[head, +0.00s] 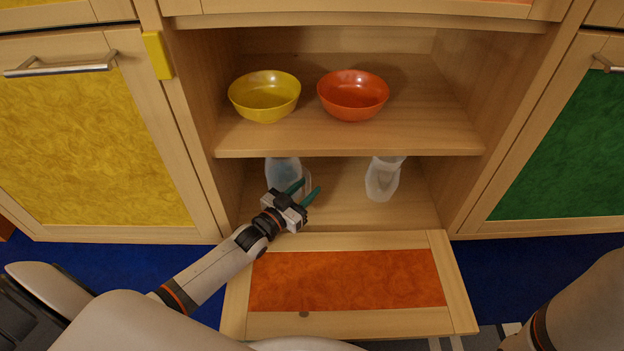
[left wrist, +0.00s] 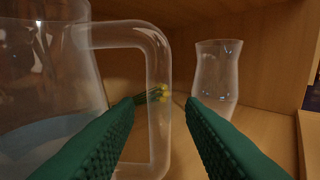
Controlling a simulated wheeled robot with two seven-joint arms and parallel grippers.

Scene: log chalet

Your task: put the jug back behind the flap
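The clear glass jug (head: 283,172) stands on the lower shelf, inside the compartment behind the flap. In the left wrist view the jug (left wrist: 40,75) fills the left side, with a bluish lower part. Its handle (left wrist: 158,60) shows upright between the fingertips. My left gripper (head: 306,192) is at the jug's right side, its green fingers apart; I see no finger pressed on the handle. The flap (head: 345,280), with an orange panel, is folded down open, and my left arm reaches over its left part. My right gripper is out of view; only part of that arm shows.
A clear glass vase-like vessel (head: 383,178) stands to the right on the lower shelf, with free room between it and the jug. A yellow bowl (head: 264,96) and an orange bowl (head: 353,95) stand on the shelf above. A yellow-panelled door (head: 85,140) and a green-panelled door (head: 560,150) flank the compartment.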

